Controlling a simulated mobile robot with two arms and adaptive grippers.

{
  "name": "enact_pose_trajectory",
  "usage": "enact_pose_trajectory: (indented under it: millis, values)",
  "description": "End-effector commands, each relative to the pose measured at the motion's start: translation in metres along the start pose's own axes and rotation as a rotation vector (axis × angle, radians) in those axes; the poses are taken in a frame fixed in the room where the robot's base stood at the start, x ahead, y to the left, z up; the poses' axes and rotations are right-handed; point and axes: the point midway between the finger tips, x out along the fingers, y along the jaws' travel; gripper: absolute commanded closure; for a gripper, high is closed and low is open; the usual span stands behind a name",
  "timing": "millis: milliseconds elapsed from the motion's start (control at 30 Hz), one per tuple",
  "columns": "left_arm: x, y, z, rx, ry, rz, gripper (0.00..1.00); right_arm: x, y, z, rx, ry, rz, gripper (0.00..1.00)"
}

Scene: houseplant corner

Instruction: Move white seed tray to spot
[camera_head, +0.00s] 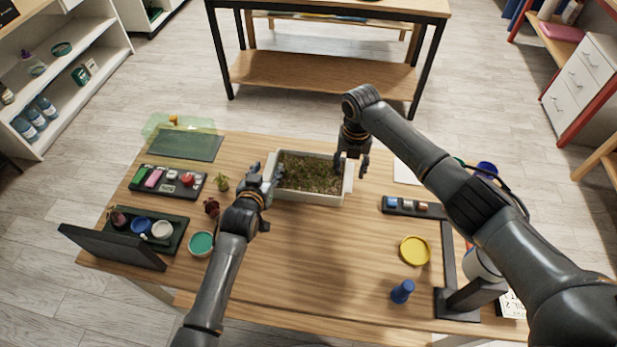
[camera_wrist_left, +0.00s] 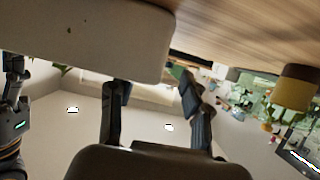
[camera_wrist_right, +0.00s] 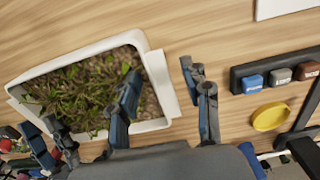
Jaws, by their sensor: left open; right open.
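The white seed tray (camera_head: 308,198), filled with green and brown growth, stands on the wooden table between my grippers. My left gripper (camera_head: 265,176) is open at the tray's left end. In the left wrist view the tray's white side (camera_wrist_left: 80,30) fills the upper left, above the spread fingers (camera_wrist_left: 155,100); contact is unclear. My right gripper (camera_head: 350,170) is open at the tray's right end. In the right wrist view its fingers (camera_wrist_right: 165,90) spread either side of the tray's end wall, one over the growth, one outside. I cannot tell which surface is the spot.
A dark green mat (camera_head: 187,146) lies at the back left, a white sheet (camera_head: 406,173) right of the tray. Trays of small items (camera_head: 166,183) fill the left. A teal pot (camera_head: 201,244), yellow dish (camera_head: 415,251) and blue object (camera_head: 402,291) stand nearer. The front middle is clear.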

Motion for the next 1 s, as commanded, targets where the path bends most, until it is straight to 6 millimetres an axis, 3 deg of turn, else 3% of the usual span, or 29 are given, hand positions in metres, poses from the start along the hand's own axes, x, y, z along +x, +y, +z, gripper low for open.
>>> enact_pose_trajectory:
  millis: [67,300,733,1000]
  values:
    - [0.000,0.000,0.000,0.000,0.000,0.000,0.52,0.000,0.000,0.000,0.000,0.000,0.000,0.52]
    - [0.000,0.000,0.000,0.000,0.000,0.000,1.00,0.000,0.000,0.000,0.000,0.000,0.000,1.00]
    - [-0.001,0.000,-0.003,0.001,0.003,0.000,1.00,-0.003,0.000,0.000,0.001,0.000,-0.001,1.00]
    - [-0.009,0.000,-0.023,0.001,0.003,0.000,1.00,-0.024,-0.001,0.001,0.001,-0.001,-0.001,1.00]
